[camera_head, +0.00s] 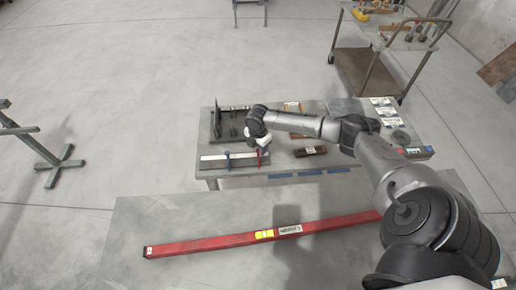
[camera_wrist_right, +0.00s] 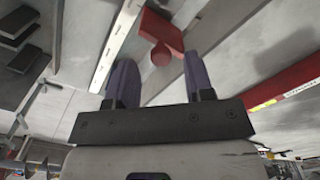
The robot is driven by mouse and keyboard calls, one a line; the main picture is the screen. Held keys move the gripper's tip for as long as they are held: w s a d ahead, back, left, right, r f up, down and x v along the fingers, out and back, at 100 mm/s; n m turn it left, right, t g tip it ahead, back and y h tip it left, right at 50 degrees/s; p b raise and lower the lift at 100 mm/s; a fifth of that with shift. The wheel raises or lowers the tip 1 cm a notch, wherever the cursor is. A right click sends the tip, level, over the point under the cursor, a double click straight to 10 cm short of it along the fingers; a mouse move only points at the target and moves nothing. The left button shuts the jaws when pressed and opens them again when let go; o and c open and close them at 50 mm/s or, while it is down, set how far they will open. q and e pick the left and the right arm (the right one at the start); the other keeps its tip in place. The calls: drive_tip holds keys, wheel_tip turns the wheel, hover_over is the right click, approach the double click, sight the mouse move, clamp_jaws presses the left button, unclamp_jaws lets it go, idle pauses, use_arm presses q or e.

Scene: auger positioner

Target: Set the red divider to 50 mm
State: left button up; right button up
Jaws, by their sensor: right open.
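The red divider (camera_head: 259,158) sits on the pale scale rail (camera_head: 212,157) at the front left of the work table, toward the rail's right end. A blue divider (camera_head: 228,160) stands left of it on the same rail. My right gripper (camera_head: 262,148) is at the red divider, coming from above. In the right wrist view my right gripper (camera_wrist_right: 160,75) is open, and the red divider (camera_wrist_right: 162,32) with its round knob shows between and just beyond the fingertips. I see no grip on it. The scale marks (camera_wrist_right: 106,62) are too small to read. My left gripper is not in view.
A dark upright bracket (camera_head: 217,124) stands behind the rail on the work table (camera_head: 290,168). A brown block (camera_head: 310,150) lies right of the rail. A long red level (camera_head: 225,240) lies on the nearer surface. A cart (camera_head: 365,72) stands behind.

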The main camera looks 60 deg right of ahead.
wheel_tip(320, 180, up, 12)
drive_tip(key=shift+r+p, duration=0.25)
drive_tip(key=shift+p, duration=0.2)
idle(0.6)
